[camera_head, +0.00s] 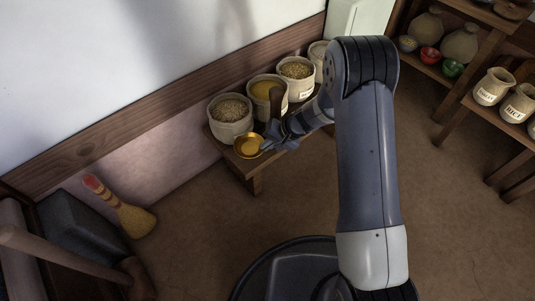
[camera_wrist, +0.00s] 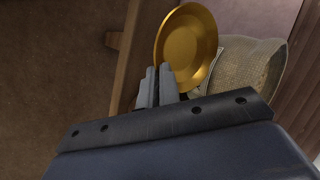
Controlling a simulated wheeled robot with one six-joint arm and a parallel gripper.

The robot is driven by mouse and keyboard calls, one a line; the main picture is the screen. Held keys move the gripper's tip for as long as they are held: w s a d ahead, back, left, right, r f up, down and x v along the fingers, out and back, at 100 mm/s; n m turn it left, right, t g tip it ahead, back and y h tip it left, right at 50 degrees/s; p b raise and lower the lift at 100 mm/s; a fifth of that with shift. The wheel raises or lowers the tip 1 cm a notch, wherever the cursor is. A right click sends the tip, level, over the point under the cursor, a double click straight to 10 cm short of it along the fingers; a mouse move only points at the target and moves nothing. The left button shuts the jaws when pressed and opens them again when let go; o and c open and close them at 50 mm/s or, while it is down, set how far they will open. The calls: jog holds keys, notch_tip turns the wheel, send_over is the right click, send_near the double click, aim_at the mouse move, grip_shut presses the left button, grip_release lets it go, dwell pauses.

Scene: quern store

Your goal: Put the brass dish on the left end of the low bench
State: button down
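The brass dish (camera_head: 249,146) is a shallow, round, shiny golden dish at the left end of the low bench (camera_head: 245,171), in front of the leftmost grain sack. My gripper (camera_head: 266,144) comes in from the right and meets the dish's edge. In the wrist view the dish (camera_wrist: 187,47) shows its open face. The narrow fingertips (camera_wrist: 158,71) are close together at its near rim, and the right finger covers part of it. The gripper looks shut on the rim. Whether the dish touches the bench top is not clear.
Open grain sacks (camera_head: 231,117) line the bench along the wall; a brown upright handle (camera_head: 276,101) stands near the second. A hand brush (camera_head: 122,209) hangs or lies at the left. Shelves with jars and bowls (camera_head: 430,56) are at the right. Floor in front is clear.

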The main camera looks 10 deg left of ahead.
jog(key=shift+f+b, duration=0.7)
jog(key=shift+f, duration=1.25)
jog(key=shift+f, duration=0.1)
jog(key=c, duration=2.1)
grip_release()
jog(key=shift+b, duration=0.3)
jog(key=o, duration=0.5)
jog(key=shift+c, duration=0.2)
jog(key=shift+d+r+p, duration=0.2)
jog(key=shift+r+p, duration=0.3)
jog(key=p+v, duration=0.3)
jog(key=v, duration=0.8)
jog(key=shift+d, duration=0.1)
